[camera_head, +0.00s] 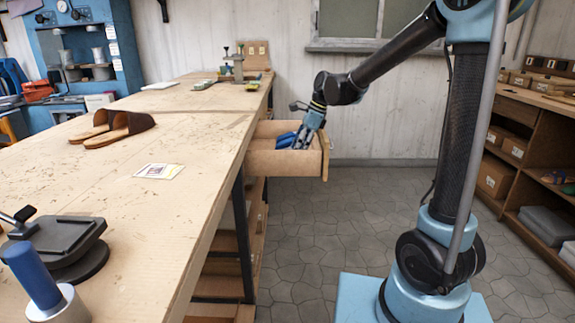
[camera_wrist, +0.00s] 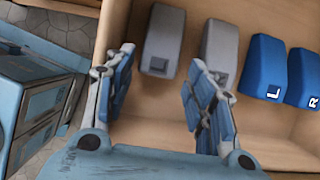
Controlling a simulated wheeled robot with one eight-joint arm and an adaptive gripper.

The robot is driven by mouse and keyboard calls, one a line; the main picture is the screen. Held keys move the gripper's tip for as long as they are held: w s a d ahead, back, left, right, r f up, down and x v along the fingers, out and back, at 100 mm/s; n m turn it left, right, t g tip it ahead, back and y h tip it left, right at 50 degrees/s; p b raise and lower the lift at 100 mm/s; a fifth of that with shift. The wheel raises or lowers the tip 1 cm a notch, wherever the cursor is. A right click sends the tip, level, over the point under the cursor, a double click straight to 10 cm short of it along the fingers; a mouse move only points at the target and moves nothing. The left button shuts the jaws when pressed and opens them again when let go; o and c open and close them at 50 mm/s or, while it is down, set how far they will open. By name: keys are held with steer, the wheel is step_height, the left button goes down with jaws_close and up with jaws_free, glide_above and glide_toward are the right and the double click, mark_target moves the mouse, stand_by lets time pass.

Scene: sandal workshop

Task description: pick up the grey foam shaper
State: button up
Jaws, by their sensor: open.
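Two grey foam shapers lie in the open wooden drawer in the wrist view. The left one (camera_wrist: 163,38) is a plain block with a small dark square near its end. The right one (camera_wrist: 220,45) is a similar grey block, partly covered by my right finger. My gripper (camera_wrist: 160,88) is open and empty, its blue-padded fingers spread wide. The left grey shaper lies beyond the gap between them. In the head view my gripper (camera_head: 302,138) points down into the drawer (camera_head: 288,164); the grey shapers cannot be made out there.
Two blue shapers, marked L (camera_wrist: 264,66) and R (camera_wrist: 303,78), lie to the right in the drawer. The drawer walls stand close around my fingers. The workbench (camera_head: 190,185) holds brown sandals (camera_head: 118,127).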

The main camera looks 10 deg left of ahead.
steer(key=x, duration=0.4)
steer(key=shift+s+a+f, duration=0.15)
steer(key=shift+a+f, duration=0.15)
steer(key=shift+a, duration=0.05)
steer(key=c, duration=0.5)
steer(key=shift+r, duration=0.1)
